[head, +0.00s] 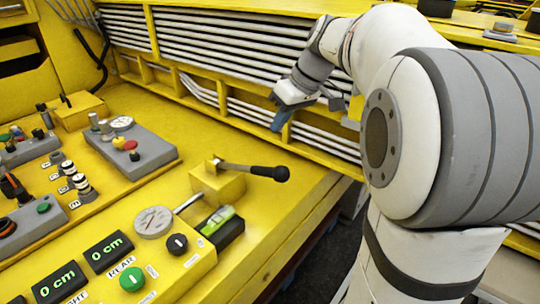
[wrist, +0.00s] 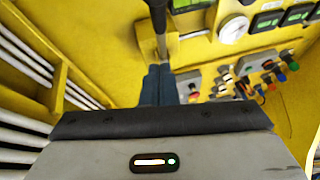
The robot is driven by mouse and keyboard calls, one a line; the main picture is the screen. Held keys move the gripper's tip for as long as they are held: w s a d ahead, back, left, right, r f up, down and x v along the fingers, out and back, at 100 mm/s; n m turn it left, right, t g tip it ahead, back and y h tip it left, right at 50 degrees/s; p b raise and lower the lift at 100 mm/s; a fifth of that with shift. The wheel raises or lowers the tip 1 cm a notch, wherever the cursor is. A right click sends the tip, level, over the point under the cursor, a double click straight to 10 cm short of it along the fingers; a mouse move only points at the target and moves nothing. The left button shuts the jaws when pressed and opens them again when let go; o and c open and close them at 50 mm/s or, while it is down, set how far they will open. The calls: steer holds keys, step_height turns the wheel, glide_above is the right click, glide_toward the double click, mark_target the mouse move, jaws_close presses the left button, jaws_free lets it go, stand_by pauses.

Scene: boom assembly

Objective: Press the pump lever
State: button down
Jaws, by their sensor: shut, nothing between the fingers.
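The pump lever (head: 255,172) is a grey rod with a black knob, lying about level and pointing right from a yellow block (head: 217,183) on the console. In the wrist view the lever (wrist: 158,14) shows as a dark bar at the top, just beyond my fingertips. My gripper (head: 279,122) has blue fingers pointing down. It is above and behind the lever in the head view, apart from it. In the wrist view the blue fingers (wrist: 158,82) are together and empty; the gripper body hides their lower part.
A round gauge (head: 154,221) and a green-vial level (head: 219,221) sit near the lever block. A grey button panel (head: 131,150) stands to the left. Yellow ribs with white pipes (head: 240,60) rise behind my gripper. The console's right edge is close to the lever knob.

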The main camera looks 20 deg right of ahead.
steer(key=f, duration=0.3)
steer(key=a+f, duration=0.1)
steer(key=f, duration=0.1)
steer(key=a+f+p, duration=0.1)
steer(key=f, duration=0.2)
steer(key=shift+w+a+f, duration=0.1)
steer(key=shift+w+f, duration=0.15)
steer(key=shift+f, duration=0.05)
steer(key=shift+s+f, duration=0.15)
steer(key=shift+f, duration=0.35)
